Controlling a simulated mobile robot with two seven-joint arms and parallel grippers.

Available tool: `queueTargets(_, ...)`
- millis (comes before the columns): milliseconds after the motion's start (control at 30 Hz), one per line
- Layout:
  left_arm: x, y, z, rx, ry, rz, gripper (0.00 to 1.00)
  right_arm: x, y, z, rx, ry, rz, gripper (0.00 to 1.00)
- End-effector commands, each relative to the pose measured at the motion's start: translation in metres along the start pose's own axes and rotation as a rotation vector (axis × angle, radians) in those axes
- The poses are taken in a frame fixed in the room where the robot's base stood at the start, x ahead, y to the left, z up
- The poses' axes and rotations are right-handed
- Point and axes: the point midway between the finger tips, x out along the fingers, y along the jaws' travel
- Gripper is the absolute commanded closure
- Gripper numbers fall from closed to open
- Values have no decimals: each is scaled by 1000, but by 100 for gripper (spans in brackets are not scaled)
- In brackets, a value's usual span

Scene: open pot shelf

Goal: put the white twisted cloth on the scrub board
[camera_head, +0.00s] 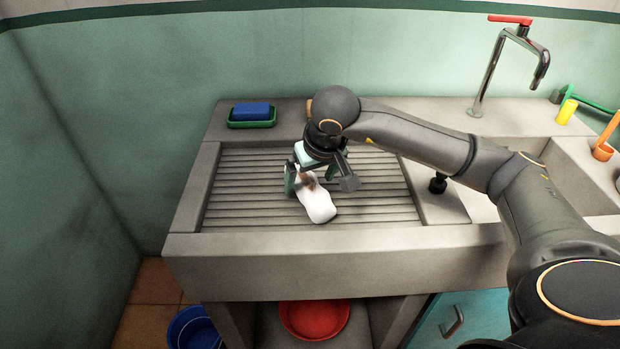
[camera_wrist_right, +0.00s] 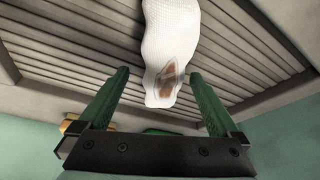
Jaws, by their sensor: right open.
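The white twisted cloth (camera_head: 318,204) lies on the ridged scrub board (camera_head: 245,200), a grooved panel set in the grey sink counter. It has a brown patch near one end. My right gripper (camera_head: 305,188) is above the board at the cloth's far end. In the right wrist view the cloth (camera_wrist_right: 170,50) shows between the two green fingers of the gripper (camera_wrist_right: 160,85), which are apart with gaps on both sides of it. The gripper is open and holds nothing. My left gripper is not in view.
A blue sponge in a green dish (camera_head: 251,123) sits at the counter's back left. A tap (camera_head: 490,75), a yellow cup (camera_head: 567,111) and the sink basin are at the right. A red basin (camera_head: 314,318) and a blue bucket (camera_head: 193,328) are below. The board's left part is clear.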

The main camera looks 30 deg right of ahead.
Motion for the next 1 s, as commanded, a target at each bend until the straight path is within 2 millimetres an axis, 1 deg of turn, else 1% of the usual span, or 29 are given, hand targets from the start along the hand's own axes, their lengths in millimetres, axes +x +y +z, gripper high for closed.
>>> queueTargets(33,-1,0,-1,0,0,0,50,-11,0,-2,0,5,-1,2)
queueTargets(300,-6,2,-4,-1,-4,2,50,-70,0,-2,0,7,-1,2)
queueTargets(400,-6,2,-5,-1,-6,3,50,-89,0,-2,-1,6,0,2)
queueTargets(500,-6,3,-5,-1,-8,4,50,-102,0,-1,1,4,0,2)
queueTargets(600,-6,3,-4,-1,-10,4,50,-110,0,-1,0,3,0,2)
queueTargets(700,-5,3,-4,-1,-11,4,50,-113,0,0,0,2,0,2)
queueTargets(1000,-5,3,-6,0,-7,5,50,-113,0,0,0,1,0,2)
